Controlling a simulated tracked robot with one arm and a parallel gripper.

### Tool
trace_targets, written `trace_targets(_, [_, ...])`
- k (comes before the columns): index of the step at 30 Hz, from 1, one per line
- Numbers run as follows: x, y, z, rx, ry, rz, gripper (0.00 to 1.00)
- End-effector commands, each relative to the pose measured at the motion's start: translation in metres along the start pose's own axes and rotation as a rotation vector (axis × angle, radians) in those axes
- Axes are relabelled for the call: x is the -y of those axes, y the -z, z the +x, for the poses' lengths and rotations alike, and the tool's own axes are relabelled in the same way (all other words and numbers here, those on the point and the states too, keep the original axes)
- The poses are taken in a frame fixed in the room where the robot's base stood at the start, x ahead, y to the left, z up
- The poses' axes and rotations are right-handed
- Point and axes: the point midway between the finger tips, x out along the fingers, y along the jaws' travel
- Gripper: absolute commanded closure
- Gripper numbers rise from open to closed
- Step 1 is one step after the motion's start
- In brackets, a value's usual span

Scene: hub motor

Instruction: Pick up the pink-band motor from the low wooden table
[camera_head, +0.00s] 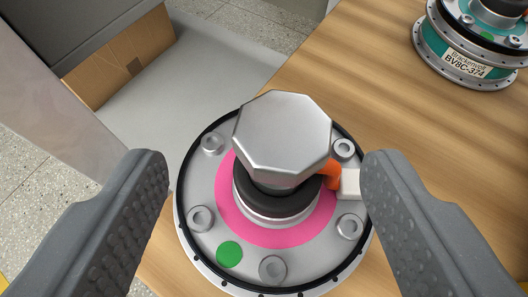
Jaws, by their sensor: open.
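The pink-band motor (230,218) stands upright on the wooden table (350,80), near its left edge. It has a round grey flange with bolts, a pink ring, a green dot, and a black collar under a silver octagonal cap (283,135). An orange piece and a white connector sit on its right side. My gripper (265,170) is open, with one dark finger at the left and one at the right of the motor's cap. I cannot tell whether the right finger touches the white connector. The motor's lower body is mostly hidden under the flange.
A teal-band motor (465,50) labelled BV8C-374 stands on the table at the upper right. A cardboard box (125,65) lies at the upper left by a grey surface (215,75). Speckled floor (50,205) shows at the left. Bare tabletop lies between the motors.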

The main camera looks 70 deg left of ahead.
Motion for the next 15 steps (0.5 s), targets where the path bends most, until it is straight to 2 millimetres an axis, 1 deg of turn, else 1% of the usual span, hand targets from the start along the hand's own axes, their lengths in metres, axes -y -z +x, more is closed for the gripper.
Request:
trace_targets(1, [0.000,-0.001,0.006,0.000,0.001,0.000,0.37])
trace_targets(8, [-0.001,-0.002,0.019,0.001,-0.001,0.001,0.37])
trace_targets(15, [-0.005,-0.004,0.052,0.001,0.000,-0.001,0.37])
